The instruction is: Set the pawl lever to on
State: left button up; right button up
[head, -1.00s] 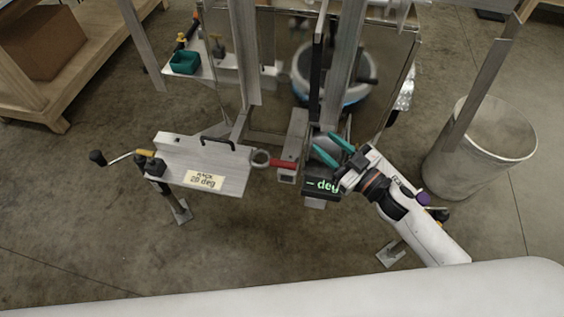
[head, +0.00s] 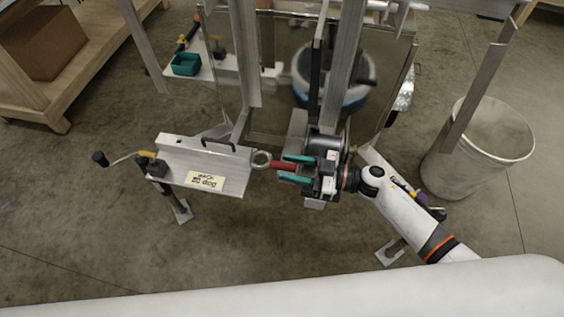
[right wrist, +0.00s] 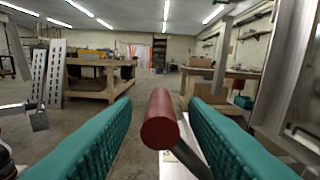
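The pawl lever shows as a red grip (head: 280,165) beside a steel ring at the right end of the rack plate. In the right wrist view its round red end (right wrist: 159,133) faces the camera, between the fingers. My right gripper (head: 284,168) is open and points left, with one teal finger on each side of the grip. It also shows in the right wrist view (right wrist: 161,104), with a gap on both sides of the grip. The lever's base is partly hidden behind the gripper. My left gripper is not in view.
The aluminium rack plate (head: 177,168) has a label, a black handle and a crank (head: 122,160) at its left. Upright posts (head: 343,70) stand behind the gripper. A metal bin (head: 470,160) stands at the right.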

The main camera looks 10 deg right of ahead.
jog(key=shift+x, duration=1.4)
jog(key=shift+c, duration=0.6)
jog(key=shift+f, duration=0.1)
grip_shut()
